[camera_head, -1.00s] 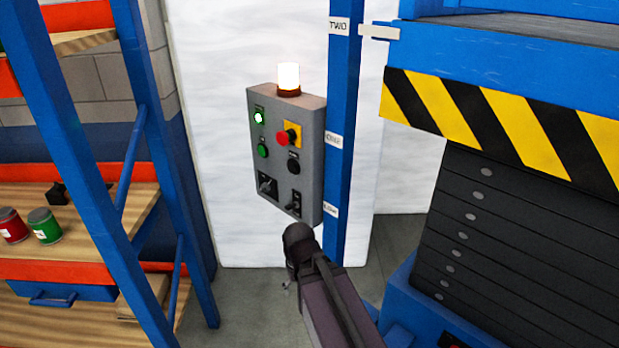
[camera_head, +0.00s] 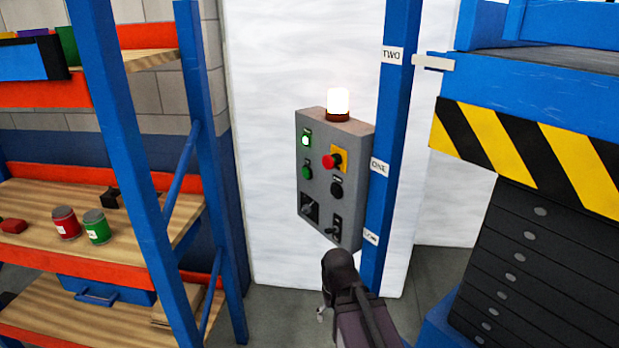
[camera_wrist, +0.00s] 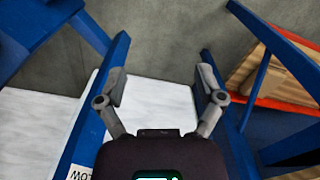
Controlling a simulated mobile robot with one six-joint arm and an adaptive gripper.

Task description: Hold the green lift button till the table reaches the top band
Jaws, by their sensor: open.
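The grey control panel (camera_head: 330,185) hangs by the blue post in the head view. Its upper green light (camera_head: 306,140) glows bright. The green button (camera_head: 306,172) sits below that light, with a red knob on a yellow plate to its right. The lift table (camera_head: 550,75) is raised at the right, and its pointer (camera_head: 433,62) is level with the TWO label (camera_head: 392,56) on the post. My gripper (camera_wrist: 160,95) is open and empty in the wrist view, its fingers wide apart. In the head view my arm is below the panel, apart from it.
A lit beacon (camera_head: 338,103) stands on the panel. A blue-framed shelf (camera_head: 105,265) at left holds a red can (camera_head: 66,223) and a green can (camera_head: 97,226). The blue post (camera_head: 395,130) stands close right of the panel. White wall and some grey floor lie around it.

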